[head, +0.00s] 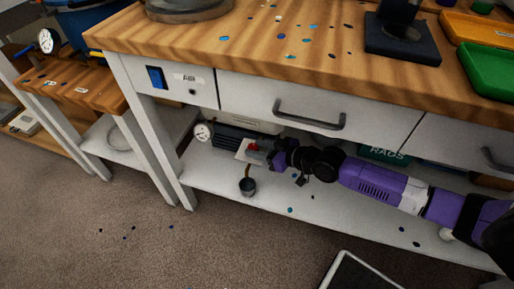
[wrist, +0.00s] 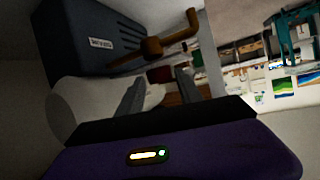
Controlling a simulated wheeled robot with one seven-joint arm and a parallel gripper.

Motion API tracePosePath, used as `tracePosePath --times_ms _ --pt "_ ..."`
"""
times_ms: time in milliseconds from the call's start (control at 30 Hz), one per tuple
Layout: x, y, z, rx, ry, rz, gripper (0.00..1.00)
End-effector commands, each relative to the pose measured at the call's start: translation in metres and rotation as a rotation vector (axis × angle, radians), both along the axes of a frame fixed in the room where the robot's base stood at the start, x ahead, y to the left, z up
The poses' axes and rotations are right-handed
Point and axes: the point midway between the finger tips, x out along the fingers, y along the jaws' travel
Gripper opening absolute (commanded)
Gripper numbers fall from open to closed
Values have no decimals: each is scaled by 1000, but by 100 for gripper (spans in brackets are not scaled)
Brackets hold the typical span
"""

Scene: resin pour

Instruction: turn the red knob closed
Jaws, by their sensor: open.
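The red knob (head: 252,147) shows as a small red spot at the pump on the shelf under the bench. In the wrist view a dark red shape (wrist: 160,75), probably the knob, lies beyond my fingertips and between them in the picture. My gripper (head: 265,157) is at the right of the knob in the head view, close to it. In the wrist view my gripper (wrist: 160,92) has its two grey fingers apart with nothing clearly held. Contact with the knob cannot be told. The knob's lower part is hidden.
The dark ribbed pump body (wrist: 85,38) and a brass pipe (wrist: 165,47) are close by my fingers. A gauge (head: 203,132) is at the pump's left. A small dark cup (head: 247,187) stands on the shelf (head: 215,182). The drawer front (head: 285,105) is above my arm.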

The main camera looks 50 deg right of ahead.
Motion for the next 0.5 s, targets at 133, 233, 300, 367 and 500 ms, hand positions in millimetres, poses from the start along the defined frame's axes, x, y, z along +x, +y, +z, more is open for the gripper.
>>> tracePosePath --times_ms 133,233,300,367,500 --pt "-20 -3 11 -2 2 -2 42" --pt "-36 -4 17 -3 3 -1 42" --pt "-46 -4 21 -2 2 -1 42" --pt "-54 -4 24 -2 2 -1 42" --pt "-65 -4 27 0 2 0 42"
